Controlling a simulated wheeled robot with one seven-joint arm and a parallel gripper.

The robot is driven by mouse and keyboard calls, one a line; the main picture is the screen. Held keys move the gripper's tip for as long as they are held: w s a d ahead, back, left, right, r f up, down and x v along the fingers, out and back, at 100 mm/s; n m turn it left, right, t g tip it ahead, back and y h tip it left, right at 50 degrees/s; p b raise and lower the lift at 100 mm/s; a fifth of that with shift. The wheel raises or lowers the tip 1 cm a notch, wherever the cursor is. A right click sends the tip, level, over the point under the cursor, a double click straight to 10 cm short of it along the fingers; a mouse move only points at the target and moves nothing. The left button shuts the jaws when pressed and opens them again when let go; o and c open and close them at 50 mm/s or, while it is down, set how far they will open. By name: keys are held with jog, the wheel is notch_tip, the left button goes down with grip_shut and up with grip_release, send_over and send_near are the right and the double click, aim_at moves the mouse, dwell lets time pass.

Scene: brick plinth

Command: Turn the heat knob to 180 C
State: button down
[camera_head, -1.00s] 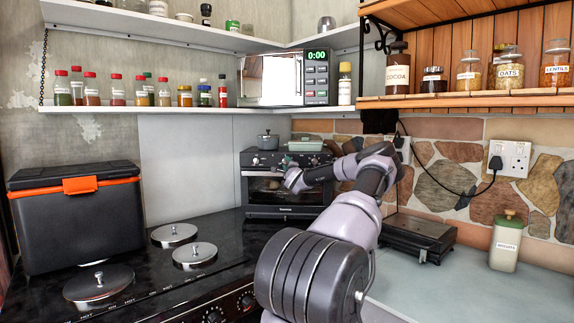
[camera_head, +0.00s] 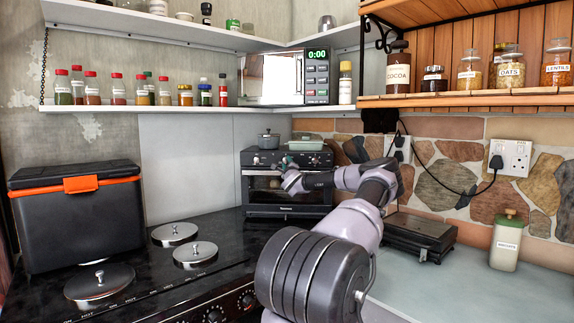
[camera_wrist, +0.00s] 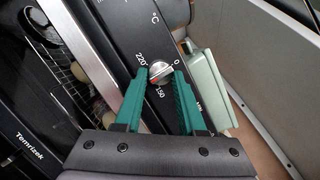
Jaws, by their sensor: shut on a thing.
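The heat knob (camera_wrist: 159,72) is a small silvery round knob with a reddish mark, on the dark panel of the toaster oven (camera_head: 287,211). Around it in the wrist view I read 0, 150 and a number starting with 2, with °C near the top. I cannot tell exactly which number the mark points at. My gripper (camera_wrist: 158,77) has its two teal fingers on either side of the knob, shut on it. In the head view my gripper (camera_head: 283,172) is at the oven's front, small, and its hold on the knob is hidden.
A grey pot (camera_head: 268,141) and a pale green dish (camera_head: 305,145) stand on the oven. A hob with lidded plates (camera_head: 195,253) lies in front to the left. A dark flat appliance (camera_head: 420,237) stands to the right. A microwave (camera_head: 275,80) is on the shelf above.

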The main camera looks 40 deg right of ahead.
jog(key=c, duration=0.5)
grip_release()
jog(key=shift+w+a+r, duration=0.1)
jog(key=shift+a, duration=0.1)
jog(key=shift+s, duration=0.35)
jog(key=v, duration=1)
jog(key=shift+a, duration=0.1)
